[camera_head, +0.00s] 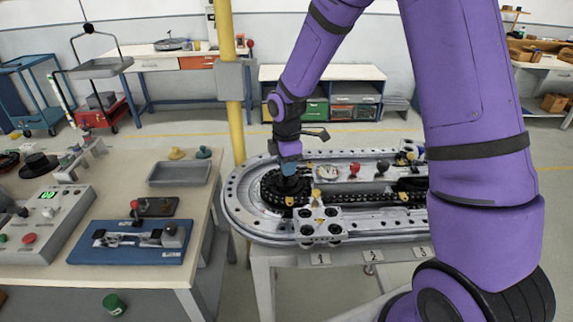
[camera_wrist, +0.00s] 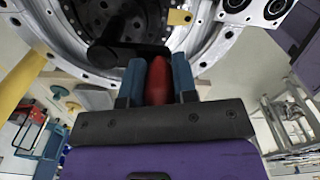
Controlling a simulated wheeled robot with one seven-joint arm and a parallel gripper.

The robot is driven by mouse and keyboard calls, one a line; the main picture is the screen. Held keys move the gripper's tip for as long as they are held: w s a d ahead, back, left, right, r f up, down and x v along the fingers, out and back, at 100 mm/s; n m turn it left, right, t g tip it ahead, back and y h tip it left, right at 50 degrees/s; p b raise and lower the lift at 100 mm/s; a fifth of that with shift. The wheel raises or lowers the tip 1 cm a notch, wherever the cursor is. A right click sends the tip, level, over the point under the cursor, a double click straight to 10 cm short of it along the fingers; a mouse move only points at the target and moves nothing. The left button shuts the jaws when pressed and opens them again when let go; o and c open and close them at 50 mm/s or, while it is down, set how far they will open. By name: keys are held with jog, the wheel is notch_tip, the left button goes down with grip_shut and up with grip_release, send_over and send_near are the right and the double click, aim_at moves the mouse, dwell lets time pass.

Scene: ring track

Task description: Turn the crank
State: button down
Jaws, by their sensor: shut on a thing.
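The crank shows in the wrist view as a black arm (camera_wrist: 112,53) with a red handle (camera_wrist: 158,80). My gripper (camera_wrist: 157,82) has its two blue fingers shut on the red handle, one on each side. In the head view my gripper (camera_head: 289,166) reaches down to the left end of the ring track (camera_head: 240,210), over a dark round hub. The crank handle is hidden there behind my fingers.
A yellow post (camera_head: 237,120) stands close behind the track's left end. A workbench (camera_head: 125,272) with a blue fixture board (camera_head: 100,256), a control box (camera_head: 75,210) and a grey tray (camera_head: 180,180) is at the left. A white block with round holes (camera_head: 318,226) sits at the track's front edge.

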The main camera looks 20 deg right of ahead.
jog(key=shift+w+d+n, duration=0.1)
jog(key=shift+d+n, duration=0.7)
jog(key=shift+n, duration=0.8)
jog(key=shift+w+d+n, duration=0.15)
jog(key=shift+d+n, duration=0.6)
jog(key=shift+n, duration=0.85)
jog(key=shift+w+d+n, duration=0.1)
jog(key=shift+d+n, duration=0.7)
jog(key=shift+n, duration=0.8)
jog(key=c, duration=0.9)
grip_release()
notch_tip(320, 180, up, 11)
